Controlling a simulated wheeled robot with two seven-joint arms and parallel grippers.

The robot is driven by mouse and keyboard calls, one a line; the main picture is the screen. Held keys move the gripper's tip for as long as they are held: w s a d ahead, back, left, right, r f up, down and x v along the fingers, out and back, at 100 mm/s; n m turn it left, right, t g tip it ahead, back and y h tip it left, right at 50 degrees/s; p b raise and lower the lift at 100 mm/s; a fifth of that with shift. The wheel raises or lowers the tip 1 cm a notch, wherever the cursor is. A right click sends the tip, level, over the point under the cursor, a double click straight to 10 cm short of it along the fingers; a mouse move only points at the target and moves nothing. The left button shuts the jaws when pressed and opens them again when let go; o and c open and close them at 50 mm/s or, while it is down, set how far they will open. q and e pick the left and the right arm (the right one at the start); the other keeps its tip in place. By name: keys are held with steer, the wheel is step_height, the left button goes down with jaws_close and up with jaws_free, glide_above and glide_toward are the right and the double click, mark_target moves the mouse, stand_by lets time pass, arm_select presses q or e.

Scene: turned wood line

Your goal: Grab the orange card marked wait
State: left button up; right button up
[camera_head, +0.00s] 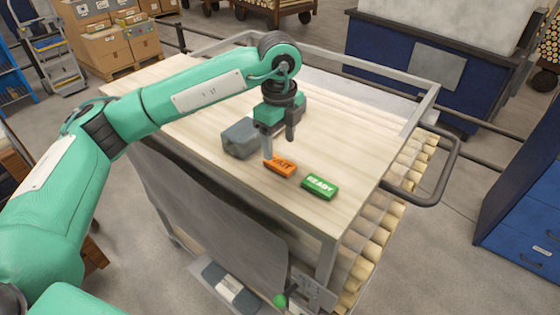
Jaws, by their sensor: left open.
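The orange card (284,170) lies flat on the pale wooden top of the cart (190,121), near its front edge. Its white lettering reads as "WAIT", with the first letter partly hidden by a finger. My left gripper (279,146) is open with its fingers pointing down, just behind the card in the picture. One fingertip overlaps the card's upper left corner; I cannot tell whether it touches. Nothing shows between the fingers. My right gripper is out of view.
A green card marked "READY" (319,187) lies just right of the orange one. A grey block (239,139) sits behind and left of the gripper. A metal rail (415,115) edges the cart's right side. The wooden top is clear at right.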

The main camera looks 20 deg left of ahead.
mark_target(280, 162)
arm_select(q)
steer(key=f+p, duration=0.1)
steer(key=f, duration=0.1)
steer(key=f+p, duration=0.1)
steer(key=shift+s+d+f+p, duration=0.1)
steer(key=shift+s+f+p, duration=0.1)
steer(key=shift+f+p, duration=0.2)
steer(key=shift+f, duration=0.5)
steer(key=c, duration=1.1)
